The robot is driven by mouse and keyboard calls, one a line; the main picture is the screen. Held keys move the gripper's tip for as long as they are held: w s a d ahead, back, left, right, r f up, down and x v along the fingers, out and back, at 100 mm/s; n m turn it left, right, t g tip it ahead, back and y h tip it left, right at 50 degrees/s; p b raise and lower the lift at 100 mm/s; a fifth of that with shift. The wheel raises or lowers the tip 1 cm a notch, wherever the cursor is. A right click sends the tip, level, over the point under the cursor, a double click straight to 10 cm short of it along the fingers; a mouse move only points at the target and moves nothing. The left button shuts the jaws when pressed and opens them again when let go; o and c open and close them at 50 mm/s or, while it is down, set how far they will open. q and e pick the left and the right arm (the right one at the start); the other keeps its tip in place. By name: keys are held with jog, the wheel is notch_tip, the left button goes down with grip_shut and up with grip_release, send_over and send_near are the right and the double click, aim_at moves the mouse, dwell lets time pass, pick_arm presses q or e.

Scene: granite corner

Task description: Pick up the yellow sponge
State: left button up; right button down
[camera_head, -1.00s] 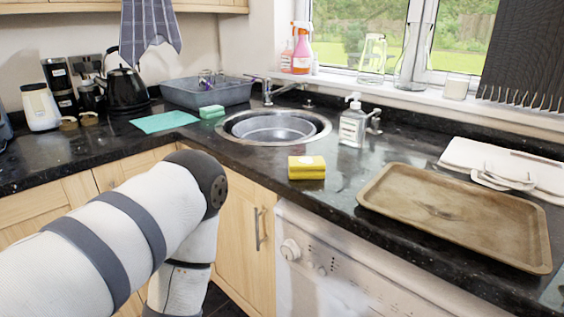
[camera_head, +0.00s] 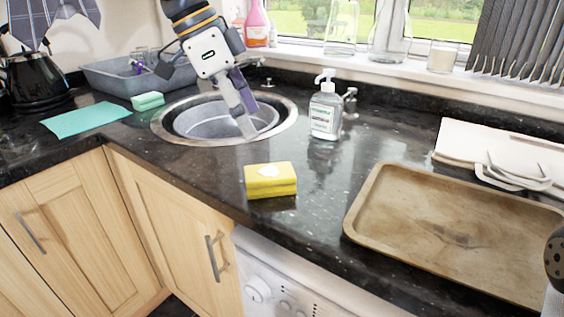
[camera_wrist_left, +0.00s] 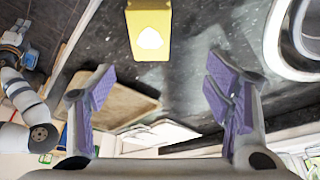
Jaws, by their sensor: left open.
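The yellow sponge (camera_head: 270,180) lies flat on the dark granite counter, near its front edge, with a white mark on its top. It also shows at the top middle of the left wrist view (camera_wrist_left: 149,45), beyond the fingertips and roughly in line with the gap between them. My left gripper (camera_head: 246,108) hangs above the front of the sink, behind and slightly left of the sponge, pointing down. In the left wrist view its purple-padded fingers (camera_wrist_left: 160,72) are spread apart with nothing between them. My right gripper does not show.
The sink (camera_head: 165,127) is behind the sponge, with a soap bottle (camera_head: 325,110) to its right. A brown tray (camera_head: 400,220) lies right of the sponge. A green sponge (camera_head: 147,101) and teal cloth (camera_head: 85,120) lie at left. Counter around the yellow sponge is clear.

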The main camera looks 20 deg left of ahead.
pick_arm(q)
send_over(267, 172)
jog(key=a, duration=0.2)
jog(key=f, duration=0.2)
jog(key=s+f, duration=0.1)
jog(key=f, duration=0.1)
jog(key=shift+f, duration=0.2)
jog(key=x, duration=0.6)
jog(key=shift+w+f, duration=0.1)
jog(key=shift+f, duration=0.25)
jog(key=c, duration=1.1)
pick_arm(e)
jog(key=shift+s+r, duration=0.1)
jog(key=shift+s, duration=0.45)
